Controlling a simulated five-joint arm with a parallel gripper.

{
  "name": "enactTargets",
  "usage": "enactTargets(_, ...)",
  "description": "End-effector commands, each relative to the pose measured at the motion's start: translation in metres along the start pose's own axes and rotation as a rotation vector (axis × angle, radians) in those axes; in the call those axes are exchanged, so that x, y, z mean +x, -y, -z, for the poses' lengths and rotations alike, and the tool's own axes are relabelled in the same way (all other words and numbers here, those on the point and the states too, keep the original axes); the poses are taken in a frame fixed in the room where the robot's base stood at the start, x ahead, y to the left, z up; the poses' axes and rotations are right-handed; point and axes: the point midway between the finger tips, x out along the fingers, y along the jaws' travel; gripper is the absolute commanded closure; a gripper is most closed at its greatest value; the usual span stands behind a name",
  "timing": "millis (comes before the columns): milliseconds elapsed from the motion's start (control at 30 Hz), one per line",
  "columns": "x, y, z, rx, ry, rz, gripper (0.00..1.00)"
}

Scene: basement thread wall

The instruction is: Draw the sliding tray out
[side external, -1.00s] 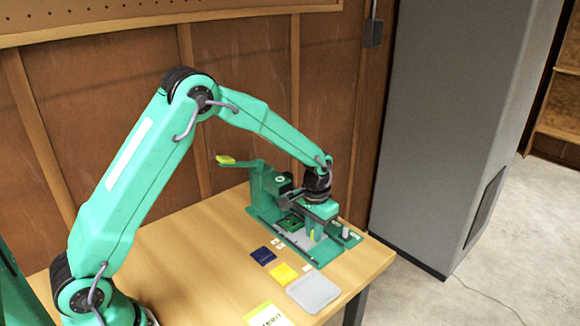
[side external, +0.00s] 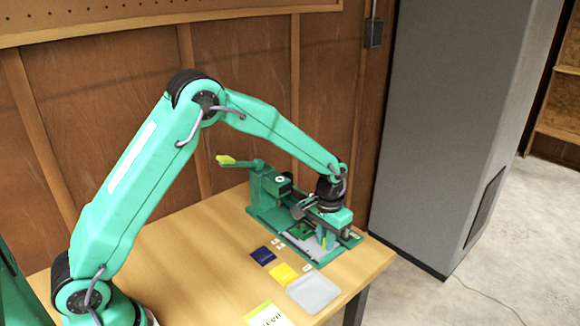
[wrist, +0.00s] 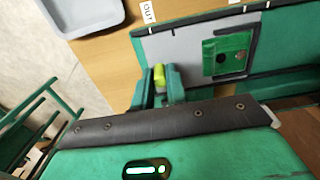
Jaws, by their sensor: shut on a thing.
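The sliding tray shows in the wrist view as a flat grey plate (wrist: 178,50) bearing a green block with a dark round spot (wrist: 228,55). A yellow-green knob (wrist: 159,76) stands at the tray's edge. My gripper (wrist: 160,87) is shut on this knob, with one finger on each side of it. In the side view my gripper (side external: 326,238) reaches down over the right part of the green machine (side external: 266,190), and my wrist and fingers hide much of the tray.
A raised lever with a yellow grip (side external: 226,159) sticks out left of the machine. A white "OUT" label (wrist: 147,12) lies on the table beside its base. A grey dish (side external: 313,292), a yellow square (side external: 284,273) and a dark blue square (side external: 263,255) lie in front.

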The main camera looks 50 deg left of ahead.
Motion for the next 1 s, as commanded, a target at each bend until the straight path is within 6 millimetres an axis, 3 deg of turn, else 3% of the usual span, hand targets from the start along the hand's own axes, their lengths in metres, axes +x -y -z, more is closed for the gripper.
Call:
enactTargets(500,-0.002,-0.022,0.002,0.001,-0.005,-0.001,1.0)
enactTargets(900,-0.002,-0.028,0.001,0.002,-0.006,-0.001,1.0)
enactTargets(933,-0.002,-0.028,0.001,0.002,-0.006,-0.001,0.84)
enactTargets(1000,-0.002,-0.028,0.001,0.003,-0.006,-0.001,0.7)
